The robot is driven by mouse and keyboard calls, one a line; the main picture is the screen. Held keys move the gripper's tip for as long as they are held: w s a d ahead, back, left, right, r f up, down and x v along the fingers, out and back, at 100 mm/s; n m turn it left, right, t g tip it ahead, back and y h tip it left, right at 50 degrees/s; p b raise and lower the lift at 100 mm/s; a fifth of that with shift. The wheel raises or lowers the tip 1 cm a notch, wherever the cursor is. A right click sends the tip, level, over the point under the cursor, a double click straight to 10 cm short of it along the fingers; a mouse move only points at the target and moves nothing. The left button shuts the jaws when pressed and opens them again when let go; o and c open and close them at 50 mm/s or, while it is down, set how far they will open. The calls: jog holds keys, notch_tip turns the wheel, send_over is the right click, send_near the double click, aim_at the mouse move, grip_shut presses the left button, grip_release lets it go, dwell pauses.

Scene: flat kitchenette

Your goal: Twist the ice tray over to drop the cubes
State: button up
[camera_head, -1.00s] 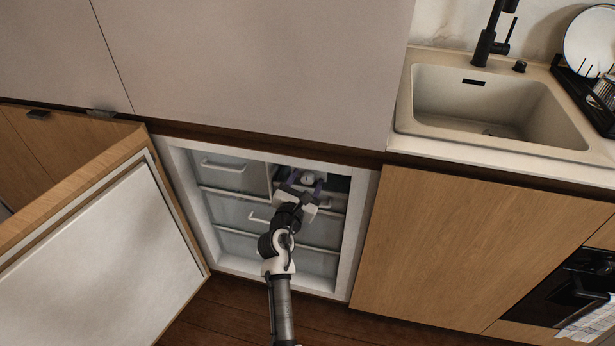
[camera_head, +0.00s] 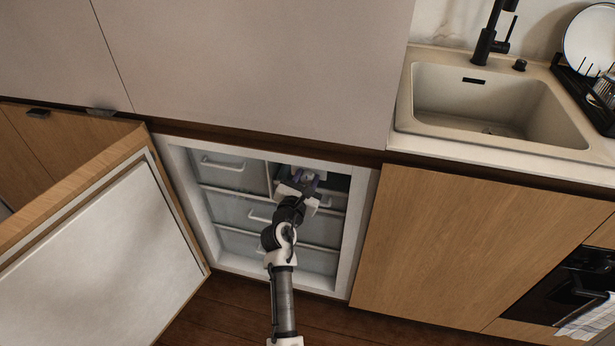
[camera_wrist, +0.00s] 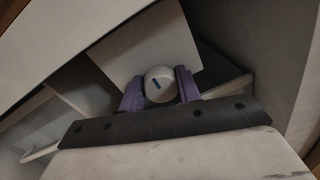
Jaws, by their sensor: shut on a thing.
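A white round knob (camera_wrist: 160,84) with a small blue mark on its face sits in the upper right compartment of the open freezer; it also shows small in the head view (camera_head: 308,176). My gripper (camera_wrist: 160,88) has its two purple fingers on either side of the knob and is shut on it. In the head view my gripper (camera_head: 307,181) reaches into that compartment from the front. I cannot make out the ice tray itself or any cubes; the compartment behind the knob is dark and partly hidden by my gripper.
The freezer door (camera_head: 105,250) stands wide open to the left. White-handled freezer drawers (camera_head: 225,172) lie left of and below the compartment. A wooden cabinet front (camera_head: 460,245) is on the right, with a sink (camera_head: 490,105) above. Dark floor (camera_head: 225,315) is free in front.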

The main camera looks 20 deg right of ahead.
jog(key=shift+m, duration=0.7)
jog(key=shift+m+p, duration=0.35)
jog(key=shift+m, duration=0.65)
jog(key=shift+s+m, duration=0.1)
jog(key=shift+m, duration=1.7)
jog(key=shift+d+f+m+y, duration=0.1)
jog(key=shift+m+y, duration=0.1)
jog(key=shift+m, duration=1.35)
jog(key=shift+f+m+y, duration=0.1)
jog(key=shift+m+y, duration=0.1)
jog(key=shift+m, duration=1.35)
jog(key=shift+m+y+b, duration=0.3)
jog(key=shift+m+b, duration=0.5)
jog(key=shift+m, duration=1)
jog(key=shift+f+m+b, duration=0.1)
jog(key=shift+m+b, duration=0.6)
jog(key=shift+m, duration=0.9)
jog(key=shift+m+b, duration=1.05)
jog(key=shift+m, duration=0.75)
jog(key=shift+m+t+y+b, duration=0.35)
jog(key=shift+m+b, duration=0.25)
jog(key=shift+m, duration=0.8)
